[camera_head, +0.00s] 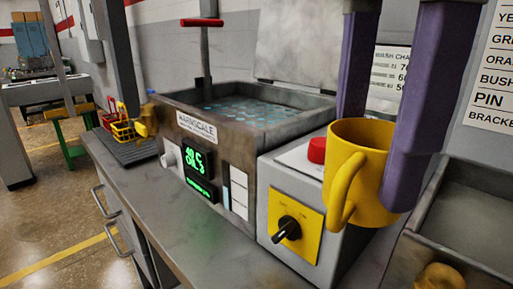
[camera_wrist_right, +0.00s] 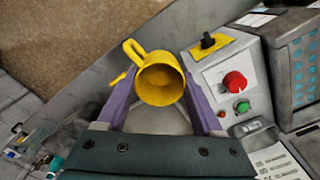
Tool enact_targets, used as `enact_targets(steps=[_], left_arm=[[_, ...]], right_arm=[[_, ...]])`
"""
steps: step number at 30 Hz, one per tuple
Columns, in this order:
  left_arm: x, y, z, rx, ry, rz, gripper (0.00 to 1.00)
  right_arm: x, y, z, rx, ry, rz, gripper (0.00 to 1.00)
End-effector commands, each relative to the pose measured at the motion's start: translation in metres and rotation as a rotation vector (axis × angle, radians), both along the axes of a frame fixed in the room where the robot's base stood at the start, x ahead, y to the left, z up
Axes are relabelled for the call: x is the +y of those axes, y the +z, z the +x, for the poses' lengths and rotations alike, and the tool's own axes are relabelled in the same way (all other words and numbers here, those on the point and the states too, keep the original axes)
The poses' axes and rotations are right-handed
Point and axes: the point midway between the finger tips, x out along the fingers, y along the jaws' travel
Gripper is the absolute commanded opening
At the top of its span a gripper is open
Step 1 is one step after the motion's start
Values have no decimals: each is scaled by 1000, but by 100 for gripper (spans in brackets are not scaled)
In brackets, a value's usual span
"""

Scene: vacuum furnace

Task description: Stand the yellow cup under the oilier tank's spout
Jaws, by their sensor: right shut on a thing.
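The yellow cup (camera_head: 360,160) is held upright in the air between the purple fingers of my right gripper (camera_head: 375,150), in front of a grey control box. In the right wrist view the cup (camera_wrist_right: 160,92) sits between the fingertips (camera_wrist_right: 161,80), with its open mouth showing and looking empty. One tank (camera_head: 195,130) labelled "WARMSCALE" shows, with blue-green liquid inside and a green display (camera_head: 197,163); its small text is hard to read. A brass-coloured fitting (camera_head: 146,120), possibly a spout, is at its left end. My left gripper is not in view.
The control box (camera_head: 290,215) has a red button (camera_head: 317,150) and a black knob (camera_head: 287,230). A grey basin (camera_head: 470,220) is at the right. A red and yellow basket (camera_head: 122,128) stands on the dark mat (camera_head: 128,150) at the counter's left end.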

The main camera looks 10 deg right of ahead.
Motion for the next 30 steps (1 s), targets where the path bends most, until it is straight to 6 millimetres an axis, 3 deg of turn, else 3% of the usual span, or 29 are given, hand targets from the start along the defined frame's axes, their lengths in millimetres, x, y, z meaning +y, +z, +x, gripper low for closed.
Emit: enact_targets(steps=[1, 12, 21, 24, 30], left_arm=[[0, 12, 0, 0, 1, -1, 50], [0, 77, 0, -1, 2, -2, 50], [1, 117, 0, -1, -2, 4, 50], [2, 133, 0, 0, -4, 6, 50], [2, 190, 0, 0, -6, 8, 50]], right_arm=[[-4, 13, 1, -1, 59, 0, 12], [-41, 76, 10, -1, 870, 2, 12], [-67, 114, 14, -2, 1452, 2, 12], [-73, 129, 14, -2, 1595, 1, 12], [-72, 184, 7, -1, 1587, -2, 12]])
